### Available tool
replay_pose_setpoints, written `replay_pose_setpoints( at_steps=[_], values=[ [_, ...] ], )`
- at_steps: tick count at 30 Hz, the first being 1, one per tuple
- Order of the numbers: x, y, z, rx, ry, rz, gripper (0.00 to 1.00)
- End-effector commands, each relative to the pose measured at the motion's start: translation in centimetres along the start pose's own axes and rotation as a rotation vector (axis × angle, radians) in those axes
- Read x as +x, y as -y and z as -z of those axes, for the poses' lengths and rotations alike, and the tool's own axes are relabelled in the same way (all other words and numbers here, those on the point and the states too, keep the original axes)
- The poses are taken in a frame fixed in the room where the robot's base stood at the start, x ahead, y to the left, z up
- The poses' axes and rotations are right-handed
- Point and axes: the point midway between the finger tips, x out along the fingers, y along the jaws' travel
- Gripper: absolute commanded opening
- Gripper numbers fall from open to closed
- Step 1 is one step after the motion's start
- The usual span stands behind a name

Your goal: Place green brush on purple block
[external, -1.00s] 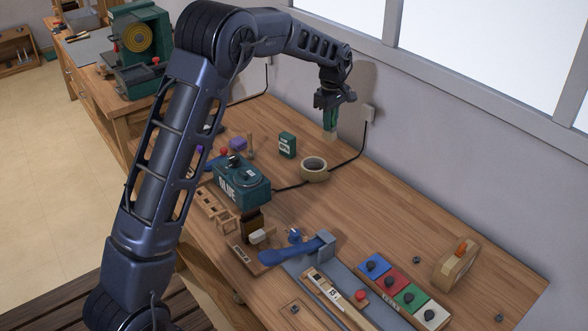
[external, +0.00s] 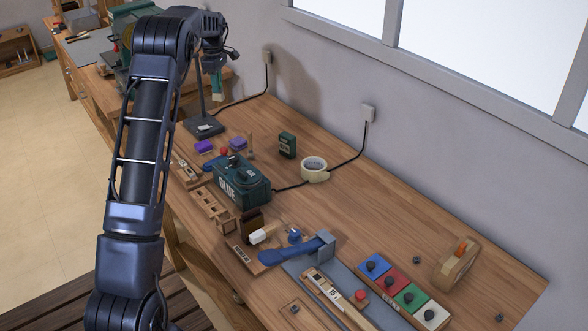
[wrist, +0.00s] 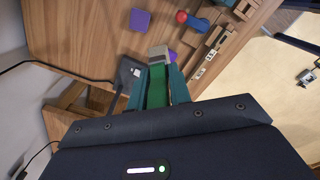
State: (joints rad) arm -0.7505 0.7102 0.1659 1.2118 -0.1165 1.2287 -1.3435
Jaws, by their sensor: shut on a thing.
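My gripper (external: 214,66) is shut on the green brush (external: 217,86), which hangs with its pale bristles downward, high above the far-left part of the bench. In the wrist view the brush (wrist: 157,84) sits between the fingers (wrist: 160,92), bristles pointing away from the gripper. Two purple blocks lie on the bench: a left purple block (external: 203,147) and a right purple block (external: 238,143). The wrist view shows one purple block (wrist: 140,19) in the open and another (wrist: 172,55) partly hidden behind the bristles. The brush is apart from both.
A dark lamp base (external: 203,126) stands behind the left block. A green glue box (external: 241,182) and a red knob (external: 224,153) are close in front of the blocks. A small green box (external: 287,145) and a tape roll (external: 314,169) lie to the right.

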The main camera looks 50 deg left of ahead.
Motion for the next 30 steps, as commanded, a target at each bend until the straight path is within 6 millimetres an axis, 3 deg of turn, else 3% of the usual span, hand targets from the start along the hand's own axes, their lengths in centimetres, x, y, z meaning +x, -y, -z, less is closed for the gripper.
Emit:
replay_pose_setpoints(
  at_steps=[1,3,9,14,30],
  values=[
    [0.0,0.0,2.0,-0.023,0.000,0.000,0.00],
    [-0.1,0.0,4.2,-0.047,0.000,0.000,0.00],
    [-0.3,0.2,7.9,-0.089,-0.001,-0.001,0.00],
    [0.9,0.3,8.6,-0.097,-0.001,0.002,0.00],
    [12.3,0.3,8.6,-0.097,-0.001,0.003,0.00]
  ],
)
